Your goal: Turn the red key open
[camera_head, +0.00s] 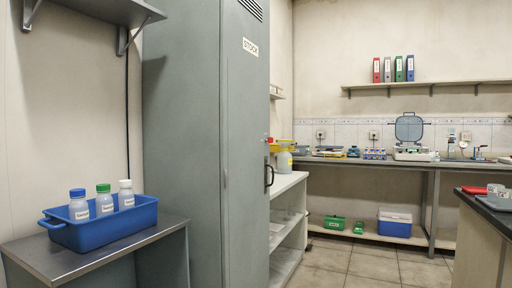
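I cannot make out a red key for certain. A small red part (270,140) shows at the edge of the grey cabinet, beside a yellow item (284,143) above a white bottle (285,161). Another flat red item (474,190) lies on the dark counter at the right edge, next to a grey object (497,191). Both are too small to identify. My gripper is not in view.
A tall grey cabinet (190,150) labelled STOCK blocks the middle left. A blue tray (105,235) with three capped bottles stands on a low grey table (60,262). The back bench (380,162) carries small equipment. The tiled floor (375,265) is clear between cabinet and right counter.

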